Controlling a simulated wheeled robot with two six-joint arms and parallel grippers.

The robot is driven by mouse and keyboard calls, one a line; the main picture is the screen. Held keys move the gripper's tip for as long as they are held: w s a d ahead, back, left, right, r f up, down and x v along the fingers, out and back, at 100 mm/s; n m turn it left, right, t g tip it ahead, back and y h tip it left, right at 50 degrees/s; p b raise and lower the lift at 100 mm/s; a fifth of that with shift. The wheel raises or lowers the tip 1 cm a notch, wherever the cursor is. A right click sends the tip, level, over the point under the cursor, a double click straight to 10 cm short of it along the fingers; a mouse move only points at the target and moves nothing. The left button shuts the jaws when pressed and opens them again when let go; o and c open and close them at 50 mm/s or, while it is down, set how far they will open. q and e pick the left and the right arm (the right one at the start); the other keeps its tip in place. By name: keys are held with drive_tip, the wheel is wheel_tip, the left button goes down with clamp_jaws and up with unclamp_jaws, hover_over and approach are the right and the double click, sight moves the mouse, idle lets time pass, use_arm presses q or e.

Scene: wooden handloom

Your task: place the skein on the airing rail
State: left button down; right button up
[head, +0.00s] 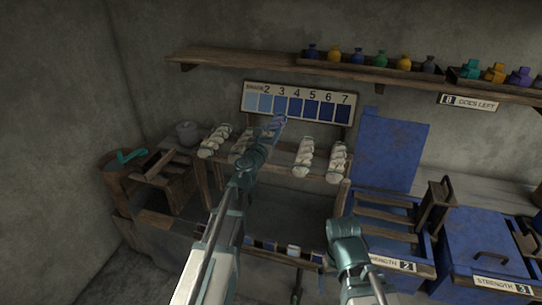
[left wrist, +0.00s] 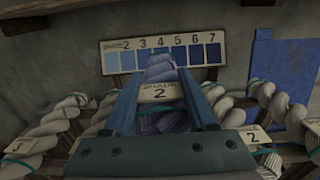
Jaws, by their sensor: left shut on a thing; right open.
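A pale blue-lavender twisted skein (head: 277,124) is held by my left gripper (head: 262,143), over the middle of the wooden airing rail (head: 284,158). In the left wrist view the skein (left wrist: 160,68) lies between the two fingers of the left gripper (left wrist: 162,80), with a tag reading 2 on it. The gripper is shut on it. I cannot tell whether the skein touches the rail. White skeins hang on the rail to both sides, one of them (head: 303,157) to the right. My right gripper (head: 346,230) is open and low, in front of the rail's right end.
A numbered blue shade chart (head: 297,103) stands behind the rail. A shelf (head: 220,62) with several bottles runs above. Blue vats (head: 490,262) with strength labels stand at the right. A grey pot (head: 187,133) and a wooden bucket (head: 118,162) are at the left.

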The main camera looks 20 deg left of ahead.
use_arm(q)
wheel_tip(320, 180, down, 8)
drive_tip(key=b, duration=0.7)
drive_tip(key=shift+f, duration=0.25)
drive_tip(key=shift+f+b, duration=0.1)
drive_tip(key=shift+b, duration=0.25)
drive_tip(key=shift+c, duration=1)
unclamp_jaws()
drive_tip(key=shift+r, duration=0.25)
drive_tip(key=s, duration=1.2)
drive_tip(key=shift+a, duration=0.2)
drive_tip(key=shift+f, duration=0.1)
